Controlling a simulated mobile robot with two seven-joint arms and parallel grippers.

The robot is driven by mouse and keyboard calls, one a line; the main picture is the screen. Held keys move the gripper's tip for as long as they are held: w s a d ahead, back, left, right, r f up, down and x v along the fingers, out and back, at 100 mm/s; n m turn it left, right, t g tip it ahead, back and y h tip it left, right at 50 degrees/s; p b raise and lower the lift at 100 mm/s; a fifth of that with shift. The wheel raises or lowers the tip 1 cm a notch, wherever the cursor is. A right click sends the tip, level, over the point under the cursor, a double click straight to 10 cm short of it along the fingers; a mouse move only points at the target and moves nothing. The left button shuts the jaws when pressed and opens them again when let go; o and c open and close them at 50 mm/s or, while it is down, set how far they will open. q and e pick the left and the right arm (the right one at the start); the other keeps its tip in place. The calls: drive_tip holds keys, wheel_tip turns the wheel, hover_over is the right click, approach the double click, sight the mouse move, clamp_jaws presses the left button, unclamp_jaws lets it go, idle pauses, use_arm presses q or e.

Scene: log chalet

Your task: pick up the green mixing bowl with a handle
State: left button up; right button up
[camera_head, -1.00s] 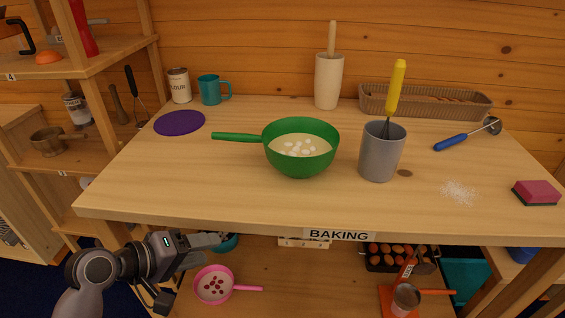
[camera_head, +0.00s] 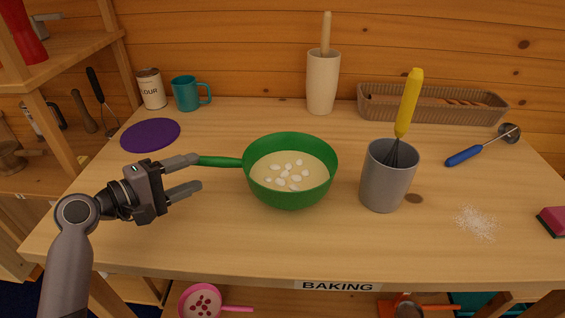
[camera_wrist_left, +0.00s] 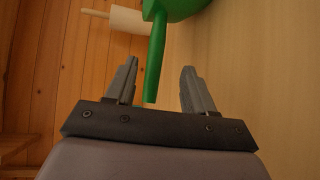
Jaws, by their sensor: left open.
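The green mixing bowl (camera_head: 289,203) stands upright on the tabletop, holding pale batter with several white pieces on it. Its straight green handle (camera_head: 218,161) points left. My left gripper (camera_head: 192,174) is open at the handle's free end, one finger close to the handle and the other nearer the table's front. In the left wrist view the handle (camera_wrist_left: 155,65) comes down between the two spread fingers, its end just inside the gap (camera_wrist_left: 158,92). Whether a finger touches it I cannot tell. My right gripper is not seen.
A grey cup (camera_head: 387,180) with a yellow-handled whisk (camera_head: 408,105) stands right of the bowl. A purple disc (camera_head: 151,134), a teal mug (camera_head: 187,94) and a flour can (camera_head: 152,89) are at the left. A cream crock (camera_head: 322,85) stands behind. The front tabletop is clear.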

sight(211, 164)
use_arm(q)
drive_tip(key=x, duration=0.6)
drive_tip(key=shift+s+d+r+p, duration=0.15)
drive_tip(key=shift+r+p, duration=0.25)
drive_tip(key=shift+w+d+f, duration=0.15)
drive_tip(key=shift+w+d, duration=0.15)
drive_tip(key=shift+w, duration=0.1)
clamp_jaws()
